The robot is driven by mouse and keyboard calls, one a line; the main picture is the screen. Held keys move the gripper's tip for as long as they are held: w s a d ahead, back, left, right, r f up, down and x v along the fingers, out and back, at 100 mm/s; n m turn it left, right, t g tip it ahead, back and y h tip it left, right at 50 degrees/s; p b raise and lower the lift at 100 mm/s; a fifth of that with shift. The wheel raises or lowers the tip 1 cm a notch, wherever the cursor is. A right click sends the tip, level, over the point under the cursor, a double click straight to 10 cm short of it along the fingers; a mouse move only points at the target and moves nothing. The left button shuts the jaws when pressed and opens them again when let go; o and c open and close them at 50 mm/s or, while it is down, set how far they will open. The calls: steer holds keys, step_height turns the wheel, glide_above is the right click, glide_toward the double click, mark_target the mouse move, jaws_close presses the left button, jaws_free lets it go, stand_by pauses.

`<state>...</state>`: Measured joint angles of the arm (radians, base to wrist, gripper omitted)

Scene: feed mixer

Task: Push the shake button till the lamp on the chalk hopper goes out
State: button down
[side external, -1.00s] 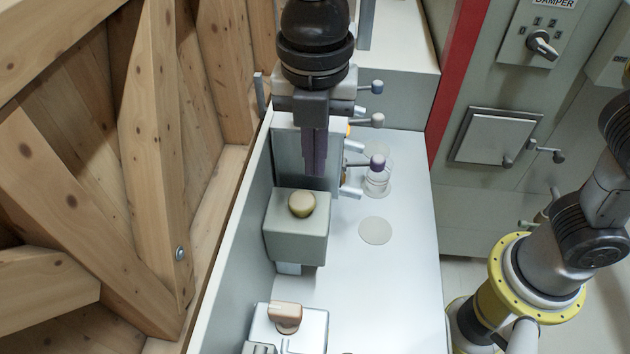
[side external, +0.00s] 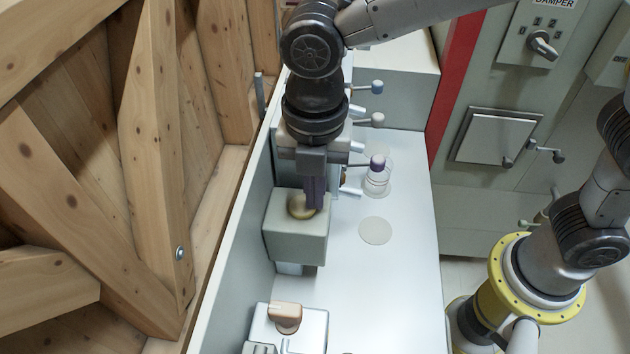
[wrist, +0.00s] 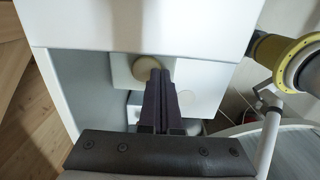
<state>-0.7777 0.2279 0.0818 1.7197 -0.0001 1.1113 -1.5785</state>
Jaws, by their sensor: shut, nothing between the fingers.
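In the wrist view the closed fingertips (wrist: 161,73) overlap the right edge of the button (wrist: 143,67). I cannot tell whether they touch it or whether it is pressed. The hopper area behind the box is largely covered by my gripper, and I cannot make out a lamp or its state.
A flat pale disc (side external: 375,231) lies on the bench (side external: 400,280). A tan knob (side external: 285,316) on a white box is in front. The bench's middle right is clear.

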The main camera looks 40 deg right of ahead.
mark_target(294, 209)
steer(key=shift+f, duration=0.4)
steer(key=shift+r, duration=0.1)
step_height(294, 209, up, 14)
steer(key=shift+r, duration=0.2)
stand_by(0.6)
steer(key=a+r, duration=0.1)
steer(key=w+a, duration=0.1)
steer(key=shift+w+a+r, duration=0.2)
steer(key=shift+a+r, duration=0.1)
steer(key=shift+r, duration=0.05)
